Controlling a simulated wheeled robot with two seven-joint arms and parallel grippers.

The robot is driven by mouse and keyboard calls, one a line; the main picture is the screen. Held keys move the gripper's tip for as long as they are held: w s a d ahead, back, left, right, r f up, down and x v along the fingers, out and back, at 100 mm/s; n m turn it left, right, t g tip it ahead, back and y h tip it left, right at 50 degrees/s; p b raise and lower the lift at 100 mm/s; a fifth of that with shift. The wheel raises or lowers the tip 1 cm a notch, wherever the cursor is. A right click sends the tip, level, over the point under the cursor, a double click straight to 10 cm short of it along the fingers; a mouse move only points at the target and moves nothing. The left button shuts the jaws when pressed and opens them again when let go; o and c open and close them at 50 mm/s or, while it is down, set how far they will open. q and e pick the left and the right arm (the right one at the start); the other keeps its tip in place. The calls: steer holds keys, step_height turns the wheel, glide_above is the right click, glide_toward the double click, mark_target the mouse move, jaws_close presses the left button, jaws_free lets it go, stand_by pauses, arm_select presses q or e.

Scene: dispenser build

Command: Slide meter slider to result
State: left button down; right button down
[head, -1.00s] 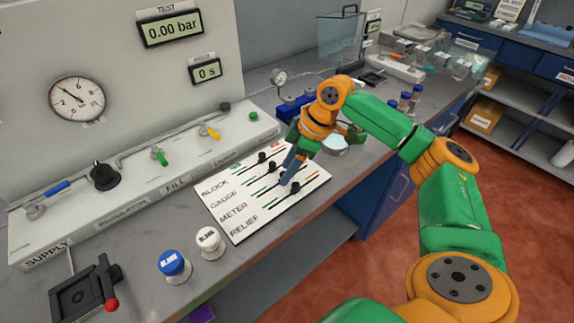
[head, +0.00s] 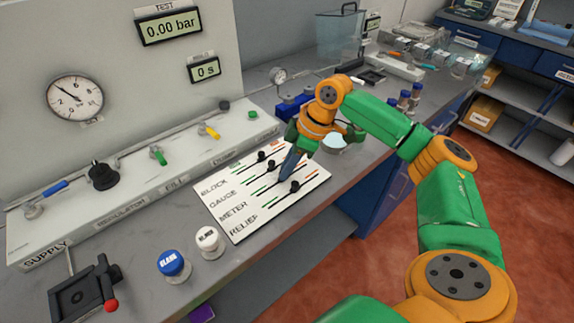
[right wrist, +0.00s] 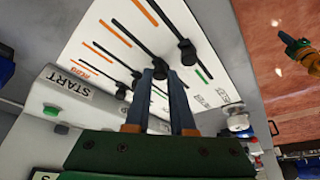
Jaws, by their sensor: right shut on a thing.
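A white slider panel (head: 235,228) lies on the bench with rows labelled BLOCK, GAUGE, METER and RELIEF. Each row has a slot and a black knob. My right gripper (head: 286,176) points down at the panel, its fingers shut on the meter slider knob (right wrist: 160,68), which the fingers largely hide in the head view. The relief knob (head: 295,186) stands just beside the fingers; it also shows in the right wrist view (right wrist: 187,53). The gauge knob (head: 271,166) and block knob (head: 261,156) are on the other side.
A blue button (head: 173,264) and a white button (head: 208,240) stand left of the panel. Behind it runs a raised console with valves and a black regulator knob (head: 103,176). The test display (head: 169,26) reads 0.00 bar. A red-tipped lever (head: 110,304) is at front left.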

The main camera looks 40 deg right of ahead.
stand_by(0.8)
steer(key=shift+a+r, duration=0.1)
steer(key=shift+a, duration=0.05)
steer(key=a+p, duration=0.1)
steer(key=a, duration=0.1)
steer(key=a+p, duration=0.4)
steer(key=shift+s+r, duration=0.15)
steer(key=shift+s, duration=0.15)
steer(key=shift+a, duration=0.25)
steer(key=shift+d+f, duration=0.1)
steer(key=shift+f, duration=0.2)
steer(key=c, duration=0.8)
jaws_free()
steer(key=shift+o, duration=0.2)
steer(key=shift+a, duration=0.3)
